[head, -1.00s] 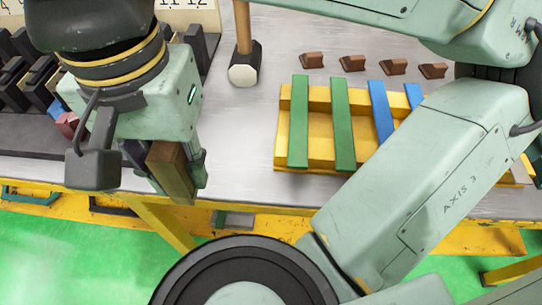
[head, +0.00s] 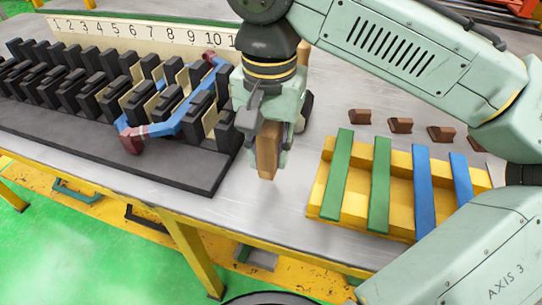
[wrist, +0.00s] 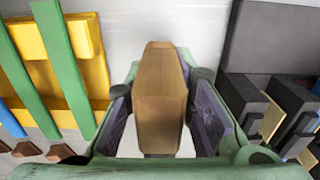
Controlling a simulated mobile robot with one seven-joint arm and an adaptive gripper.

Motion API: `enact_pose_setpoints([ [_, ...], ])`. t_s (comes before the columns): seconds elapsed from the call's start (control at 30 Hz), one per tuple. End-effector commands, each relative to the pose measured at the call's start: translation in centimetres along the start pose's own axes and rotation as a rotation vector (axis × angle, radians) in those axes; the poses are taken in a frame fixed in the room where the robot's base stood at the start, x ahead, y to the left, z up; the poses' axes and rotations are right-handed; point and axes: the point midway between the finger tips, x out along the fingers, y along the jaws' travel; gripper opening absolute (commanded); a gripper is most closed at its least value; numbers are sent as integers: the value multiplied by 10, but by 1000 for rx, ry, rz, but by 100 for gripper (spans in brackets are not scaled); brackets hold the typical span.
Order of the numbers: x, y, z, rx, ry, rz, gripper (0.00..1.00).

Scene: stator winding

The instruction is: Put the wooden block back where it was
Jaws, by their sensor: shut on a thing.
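The wooden block (head: 267,152) is brown and upright. My gripper (head: 268,158) is shut on it and holds it over the grey table, between the black stator and the yellow rack. In the wrist view the block (wrist: 160,97) sits between both purple finger pads of my gripper (wrist: 161,112). In the head view I cannot tell whether the block's lower end touches the table.
The black slotted stator (head: 205,172) with a blue and red coil (head: 178,125) stands to the left. The yellow rack (head: 322,205) with green and blue strips is at the right. Small brown wedges (head: 400,125) lie behind it. A mallet (head: 306,105) stands partly hidden behind my gripper.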

Motion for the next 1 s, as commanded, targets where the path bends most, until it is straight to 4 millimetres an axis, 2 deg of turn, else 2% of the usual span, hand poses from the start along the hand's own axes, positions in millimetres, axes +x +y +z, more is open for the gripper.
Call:
enact_pose_setpoints([
  [0.17,6,0,-6,0,0,0,0],
  [0.4,35,0,-5,0,0,1,0],
  [0.77,40,-1,-5,0,1,0,0],
  [0.8,39,-1,-5,0,1,0,25],
  [1.0,39,-1,-5,0,1,0,39],
])
